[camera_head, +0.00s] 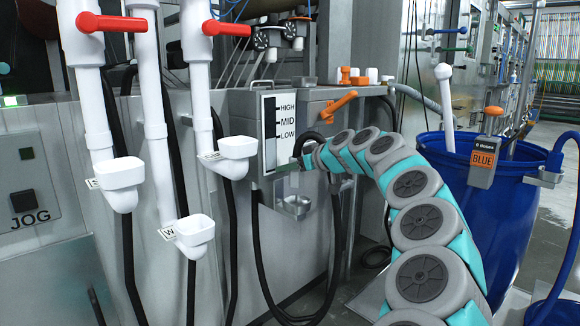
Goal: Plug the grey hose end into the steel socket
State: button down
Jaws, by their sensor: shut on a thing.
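My arm reaches in from the lower right, and my gripper (298,166) is at the steel machine front, just right of the HIGH/MID/LOW level gauge (280,128). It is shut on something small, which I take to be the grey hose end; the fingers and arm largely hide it. A dark hose (336,235) hangs in a loop below the gripper. A small steel fitting (293,206) sticks out from the machine just below the gripper. I cannot tell whether this is the steel socket, nor whether the hose end touches any socket.
An orange valve lever (339,106) sits just above my arm. White pipes with cup-shaped funnels (194,234) and red levers (113,22) stand on the left. A JOG panel (27,185) is far left.

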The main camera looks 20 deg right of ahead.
aim_at(302, 186)
jog(key=shift+f+b, duration=0.35)
jog(key=shift+f, duration=1.45)
jog(key=shift+f+b, duration=1.45)
jog(key=shift+b, duration=0.1)
jog(key=shift+c, duration=1.3)
grip_release()
jog(key=v, duration=0.7)
jog(key=shift+s+d+r, duration=0.1)
jog(key=shift+s+r, duration=0.15)
jog(key=shift+s, duration=0.15)
jog(key=shift+s+d, duration=0.1)
